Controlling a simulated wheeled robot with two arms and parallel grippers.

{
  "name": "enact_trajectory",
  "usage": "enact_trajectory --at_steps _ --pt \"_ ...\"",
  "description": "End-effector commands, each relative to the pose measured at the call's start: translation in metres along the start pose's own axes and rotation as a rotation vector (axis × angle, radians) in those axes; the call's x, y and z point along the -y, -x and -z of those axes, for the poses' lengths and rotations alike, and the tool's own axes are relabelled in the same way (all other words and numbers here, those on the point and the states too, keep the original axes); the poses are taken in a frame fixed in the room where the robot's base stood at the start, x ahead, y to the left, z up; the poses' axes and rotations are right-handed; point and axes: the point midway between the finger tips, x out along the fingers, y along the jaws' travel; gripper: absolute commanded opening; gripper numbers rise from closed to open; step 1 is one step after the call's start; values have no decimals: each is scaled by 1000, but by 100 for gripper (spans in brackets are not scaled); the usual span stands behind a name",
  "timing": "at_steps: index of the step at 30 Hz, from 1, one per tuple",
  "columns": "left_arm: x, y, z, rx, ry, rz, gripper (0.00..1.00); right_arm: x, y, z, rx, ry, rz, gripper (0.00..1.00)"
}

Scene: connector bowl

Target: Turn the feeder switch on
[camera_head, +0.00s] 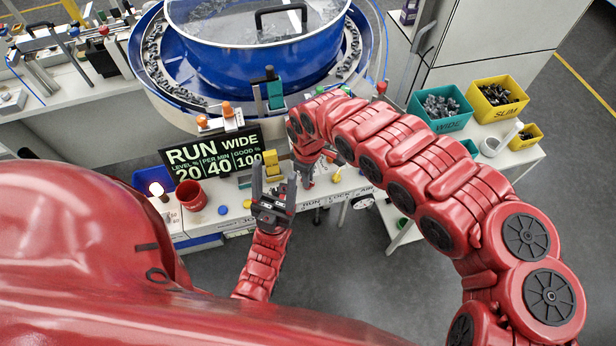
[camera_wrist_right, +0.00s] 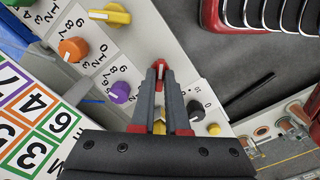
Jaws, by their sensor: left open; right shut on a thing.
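In the right wrist view my right gripper (camera_wrist_right: 160,76) is shut, with its fingertips around a small red knob (camera_wrist_right: 161,67) with a white mark on the control panel. A row of yellow (camera_wrist_right: 110,14), orange (camera_wrist_right: 72,49) and purple (camera_wrist_right: 120,92) knobs with number scales runs beside it. A dark knob (camera_wrist_right: 195,111) with a 0 mark sits right of the fingers. I cannot read which control is labelled as the feeder switch. In the head view my right arm largely hides its gripper at the panel. My left gripper (camera_head: 273,181) is open and empty, fingers pointing up, in front of the bench.
The blue bowl feeder (camera_head: 262,45) stands behind the panel. A display (camera_head: 212,160) reads RUN WIDE, 20, 40, 100. Teal (camera_head: 440,119) and yellow (camera_head: 505,109) bins of parts stand at right.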

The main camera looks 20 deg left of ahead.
Motion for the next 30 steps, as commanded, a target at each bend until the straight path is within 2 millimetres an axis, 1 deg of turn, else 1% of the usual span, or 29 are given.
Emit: enact_trajectory --at_steps 9,21,22,26,27,30 --pt "0 1 0 0 0 0 64 -1 2 2 -5 -69 -4 0" --pt "0 1 0 0 0 0 64 -1 2 2 -5 -74 -4 0" --pt "0 1 0 0 0 0 64 -2 2 2 -5 -74 -4 16" --pt "0 1 0 0 0 0 64 -1 1 1 -4 -74 -3 39" --pt "0 1 0 0 0 0 64 -1 1 1 -4 -74 -3 42" --pt "0 1 0 0 0 0 64 -1 1 1 -3 -74 -3 42"
